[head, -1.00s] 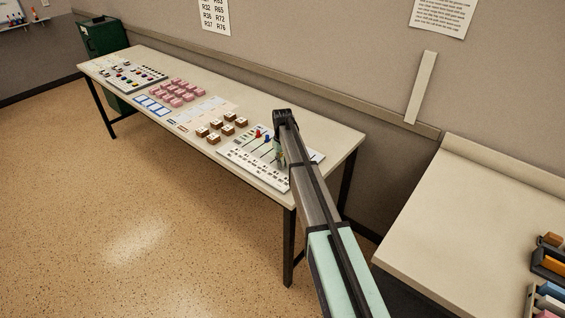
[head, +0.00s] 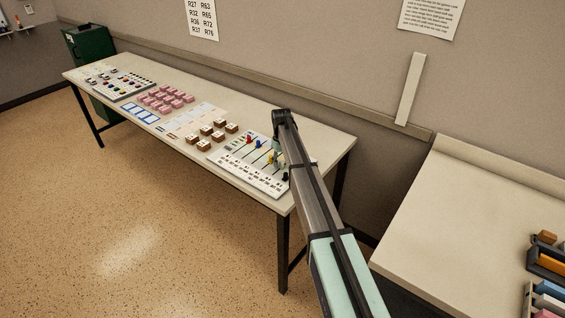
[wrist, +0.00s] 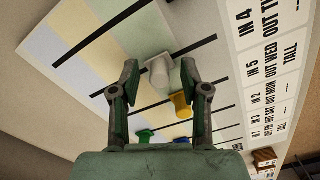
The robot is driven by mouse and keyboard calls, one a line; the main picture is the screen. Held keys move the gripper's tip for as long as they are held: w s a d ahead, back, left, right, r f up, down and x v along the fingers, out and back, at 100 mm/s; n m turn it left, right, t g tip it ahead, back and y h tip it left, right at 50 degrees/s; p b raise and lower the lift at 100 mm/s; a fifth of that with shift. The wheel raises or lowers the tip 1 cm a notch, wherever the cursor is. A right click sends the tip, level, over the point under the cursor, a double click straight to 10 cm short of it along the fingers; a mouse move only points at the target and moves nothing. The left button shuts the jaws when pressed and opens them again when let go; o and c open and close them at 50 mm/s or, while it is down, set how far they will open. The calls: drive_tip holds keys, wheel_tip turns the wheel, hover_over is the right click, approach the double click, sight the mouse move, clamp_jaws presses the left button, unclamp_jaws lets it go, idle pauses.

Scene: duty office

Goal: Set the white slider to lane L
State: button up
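The slider board (head: 236,165) lies on the long table, with dark slots crossing pale yellow, blue and green bands. The white slider (wrist: 158,72) is a pale knob on a slot in the wrist view, at the upper end of the gap between my fingertips. My gripper (wrist: 159,65) is open, one finger on each side of the white slider, with no clear contact. In the head view my arm hides the white slider. No lane letter L is readable.
A yellow slider (wrist: 181,105) sits close inside my right finger. A green slider (wrist: 145,135) and a blue slider (wrist: 181,140) lie lower. A red slider (head: 249,140) stands further left. Brown-based blocks (head: 219,134) are left of the board; a printed strip (wrist: 265,60) runs along its edge.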

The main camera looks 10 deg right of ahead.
sight(282, 162)
drive_tip(key=shift+r, duration=0.15)
wheel_tip(282, 162, up, 12)
idle(0.6)
drive_tip(key=shift+s, duration=0.1)
